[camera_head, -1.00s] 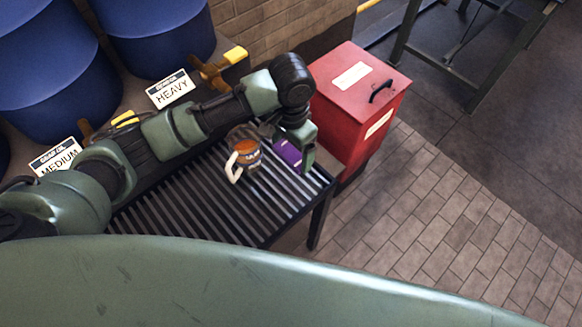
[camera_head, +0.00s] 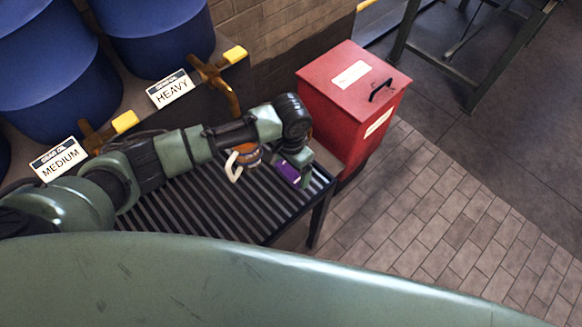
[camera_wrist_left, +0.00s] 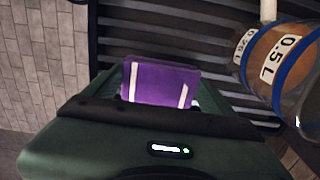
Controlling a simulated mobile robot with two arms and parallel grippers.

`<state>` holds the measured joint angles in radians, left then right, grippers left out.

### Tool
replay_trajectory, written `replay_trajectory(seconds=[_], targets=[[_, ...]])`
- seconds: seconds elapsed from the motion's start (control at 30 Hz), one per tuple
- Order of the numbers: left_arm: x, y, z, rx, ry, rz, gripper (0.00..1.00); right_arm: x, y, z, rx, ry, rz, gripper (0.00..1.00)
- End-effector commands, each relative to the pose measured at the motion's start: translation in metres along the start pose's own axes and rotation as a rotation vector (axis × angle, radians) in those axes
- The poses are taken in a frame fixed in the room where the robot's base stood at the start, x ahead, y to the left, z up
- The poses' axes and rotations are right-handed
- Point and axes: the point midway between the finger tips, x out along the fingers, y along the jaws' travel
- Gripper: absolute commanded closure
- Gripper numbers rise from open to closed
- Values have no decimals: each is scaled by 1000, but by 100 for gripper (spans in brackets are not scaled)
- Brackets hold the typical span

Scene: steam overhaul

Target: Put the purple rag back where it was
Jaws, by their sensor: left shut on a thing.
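The purple rag (camera_head: 288,172) is a small folded purple cloth above the right end of the slatted black rack (camera_head: 215,210). In the left wrist view the rag (camera_wrist_left: 160,82) shows light stripes and sits between the fingers of my left gripper (camera_wrist_left: 158,92). My left gripper (camera_head: 298,172) is shut on the rag in the head view. Whether the rag touches the slats is hard to tell. My right gripper is not in view.
A brown measuring jug (camera_head: 246,158) with a white handle stands on the rack just left of the gripper. A red lidded bin (camera_head: 345,110) is beyond the rack's right end. Blue drums (camera_head: 160,40) with taps stand behind. Tiled floor at right is clear.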

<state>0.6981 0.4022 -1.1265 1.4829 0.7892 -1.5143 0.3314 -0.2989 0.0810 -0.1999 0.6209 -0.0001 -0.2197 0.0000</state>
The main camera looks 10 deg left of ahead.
Motion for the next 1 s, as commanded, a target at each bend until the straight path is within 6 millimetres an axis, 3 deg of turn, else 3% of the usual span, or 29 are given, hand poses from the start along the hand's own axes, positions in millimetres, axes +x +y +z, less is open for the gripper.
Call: replay_trajectory(seconds=[0.07,0.1,0.13,0.4,0.53,1.0], targets=[[3,0,0,0,-1,1,52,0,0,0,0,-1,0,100],[2,0,0,0,0,1,6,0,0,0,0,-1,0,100],[2,0,0,0,0,1,0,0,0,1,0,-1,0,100],[1,0,0,0,0,0,0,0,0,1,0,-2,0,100],[-10,0,-1,1,3,1,0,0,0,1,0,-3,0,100],[-102,0,-1,1,3,1,0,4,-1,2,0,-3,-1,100]])
